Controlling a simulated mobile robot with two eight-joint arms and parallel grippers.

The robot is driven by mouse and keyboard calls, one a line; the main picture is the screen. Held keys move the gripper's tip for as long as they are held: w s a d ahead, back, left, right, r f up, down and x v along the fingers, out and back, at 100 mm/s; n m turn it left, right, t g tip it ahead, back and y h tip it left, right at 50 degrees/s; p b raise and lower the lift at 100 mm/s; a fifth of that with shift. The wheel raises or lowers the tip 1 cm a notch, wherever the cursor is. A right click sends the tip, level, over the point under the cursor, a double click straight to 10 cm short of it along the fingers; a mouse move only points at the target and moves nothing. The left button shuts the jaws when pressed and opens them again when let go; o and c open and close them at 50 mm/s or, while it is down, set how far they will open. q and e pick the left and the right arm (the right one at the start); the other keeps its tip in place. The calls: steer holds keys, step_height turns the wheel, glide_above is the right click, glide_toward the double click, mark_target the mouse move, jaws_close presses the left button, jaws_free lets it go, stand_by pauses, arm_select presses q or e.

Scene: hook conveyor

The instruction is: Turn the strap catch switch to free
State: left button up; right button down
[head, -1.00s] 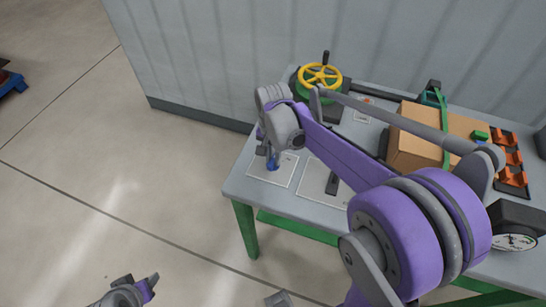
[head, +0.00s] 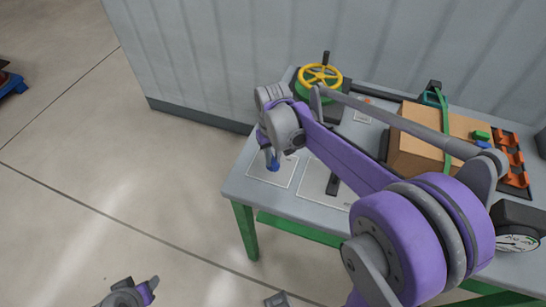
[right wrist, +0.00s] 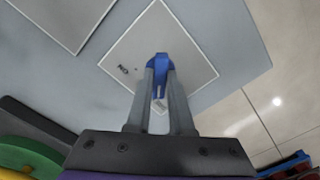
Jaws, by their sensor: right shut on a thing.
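The switch is a blue knob (head: 273,165) on a pale square plate (head: 283,178) at the table's near left corner. My right gripper (head: 268,158) reaches down onto it from above. In the right wrist view the two grey fingers (right wrist: 161,88) are closed around the blue knob (right wrist: 159,62), with its top edge showing between the tips. Dark lettering, seemingly "ON" upside down, shows on the plate (right wrist: 190,55) left of the knob; other marks are partly hidden by the fingers. My left gripper (head: 153,285) is at the bottom left, away from the table; its jaw state is unclear.
A yellow handwheel (head: 320,76) stands at the table's back left. A cardboard box (head: 418,150) with a green strap (head: 446,145) sits to the right, beside an orange hook rack (head: 508,153). A round gauge (head: 516,242) is at the right edge. Another plate with a dark slot (head: 332,185) adjoins the switch plate.

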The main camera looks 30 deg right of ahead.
mark_target(273, 160)
steer(key=shift+n, duration=0.5)
steer(key=c, duration=0.8)
jaws_free()
step_height(273, 160, up, 11)
steer(key=shift+p, duration=0.45)
steer(key=shift+f, duration=0.1)
